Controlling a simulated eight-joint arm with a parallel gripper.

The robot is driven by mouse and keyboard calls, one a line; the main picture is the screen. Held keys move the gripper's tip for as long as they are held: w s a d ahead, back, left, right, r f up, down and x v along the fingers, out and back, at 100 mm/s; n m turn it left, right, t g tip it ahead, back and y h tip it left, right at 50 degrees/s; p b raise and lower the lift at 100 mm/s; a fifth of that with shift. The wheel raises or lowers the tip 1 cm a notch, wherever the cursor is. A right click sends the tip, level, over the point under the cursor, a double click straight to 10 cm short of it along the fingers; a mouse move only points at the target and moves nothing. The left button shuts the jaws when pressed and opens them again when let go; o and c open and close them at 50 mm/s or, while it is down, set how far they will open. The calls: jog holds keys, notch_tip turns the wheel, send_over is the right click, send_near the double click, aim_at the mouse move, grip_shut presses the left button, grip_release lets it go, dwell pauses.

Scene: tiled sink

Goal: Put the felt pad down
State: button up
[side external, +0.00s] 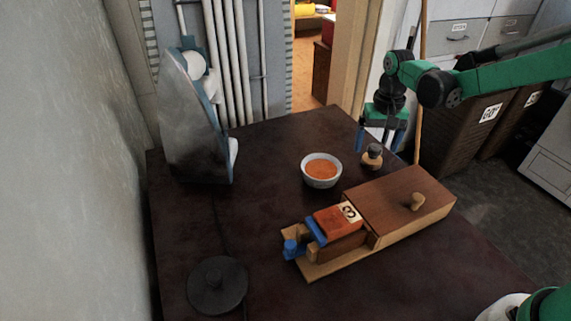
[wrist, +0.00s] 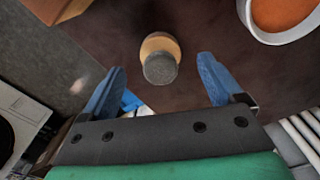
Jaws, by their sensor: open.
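The felt pad (side external: 372,157) appears to be the small round wooden piece with a dark grey top. It stands upright on the dark table near its far right edge. In the wrist view the felt pad (wrist: 160,62) shows its grey top between the two blue fingertips, with clear gaps on both sides. My gripper (side external: 381,143) is open and empty, pointing down just above and around the pad's position. The wrist view shows my gripper (wrist: 162,66) with its fingers spread. Nothing is held. The exact height of the fingertips over the table is hard to tell.
A white bowl of orange contents (side external: 321,171) stands left of the pad. A dark disc (side external: 218,285) and a tall grey iron-like object (side external: 195,125) are at left. Table between is clear.

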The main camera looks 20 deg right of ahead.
aim_at(376, 149)
notch_tip(376, 149, up, 9)
jog(key=s+a+n+t, duration=0.2)
jog(key=s+t, duration=0.1)
jog(key=s, duration=0.4)
jog(key=s+a+r+n+t, duration=0.1)
jog(key=s+a+n+t, duration=0.1)
jog(key=s, duration=0.5)
jog(key=shift+a+n+t, duration=0.2)
jog(key=shift+n+t, duration=0.3)
jog(key=shift+t, duration=0.5)
jog(key=shift+o, duration=0.5)
jog(key=shift+w, duration=0.1)
